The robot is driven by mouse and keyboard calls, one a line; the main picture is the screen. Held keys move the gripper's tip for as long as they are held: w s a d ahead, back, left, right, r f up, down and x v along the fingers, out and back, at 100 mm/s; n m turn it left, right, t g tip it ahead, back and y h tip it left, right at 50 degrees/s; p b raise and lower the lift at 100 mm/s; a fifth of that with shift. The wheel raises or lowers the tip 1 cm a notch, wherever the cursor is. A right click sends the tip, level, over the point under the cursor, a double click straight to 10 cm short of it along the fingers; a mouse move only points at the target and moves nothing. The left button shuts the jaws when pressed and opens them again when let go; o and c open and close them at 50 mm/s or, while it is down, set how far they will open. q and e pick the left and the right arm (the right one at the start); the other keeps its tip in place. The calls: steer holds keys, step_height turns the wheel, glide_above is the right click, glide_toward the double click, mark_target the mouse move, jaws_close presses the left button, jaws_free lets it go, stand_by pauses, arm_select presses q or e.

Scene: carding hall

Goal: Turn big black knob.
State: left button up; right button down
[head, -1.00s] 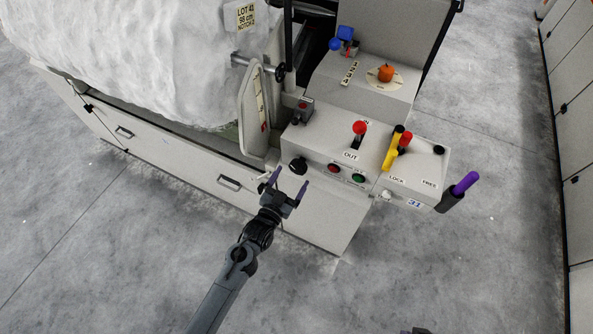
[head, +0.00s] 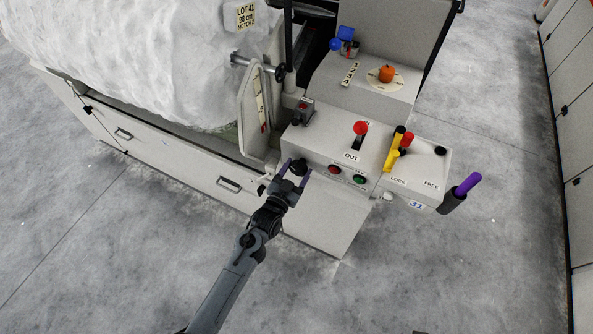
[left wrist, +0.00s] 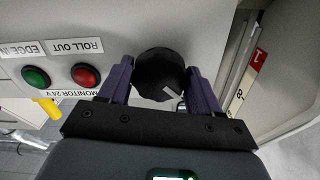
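The big black knob (head: 299,167) is on the upright front face of the grey control console, at its left end. In the left wrist view the round black knob (left wrist: 158,70) has a pale pointer mark at its lower right. My left gripper (head: 296,169) is at the knob, with one purple finger on each side of it. In the left wrist view the fingers of this gripper (left wrist: 160,80) stand open around the knob, with narrow gaps showing beside it. Part of the knob is hidden by the fingers in the head view. My right gripper is not in view.
Right of the knob are a red button (head: 334,170) and a green button (head: 359,179). A red-topped lever (head: 360,128) and yellow handle (head: 392,155) rise above. A purple-handled lever (head: 466,185) sticks out right. The floor (head: 440,270) in front is clear.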

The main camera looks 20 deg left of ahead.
arm_select(q)
steer(key=shift+c, duration=1.4)
steer(key=shift+r, duration=0.1)
steer(key=shift+n+p, duration=0.8)
steer(key=shift+n, duration=0.2)
steer(key=n+p, duration=0.2)
steer(key=n, duration=0.2)
steer(key=shift+n+p, duration=0.45)
steer(key=shift+n, duration=0.85)
steer(key=o, duration=1)
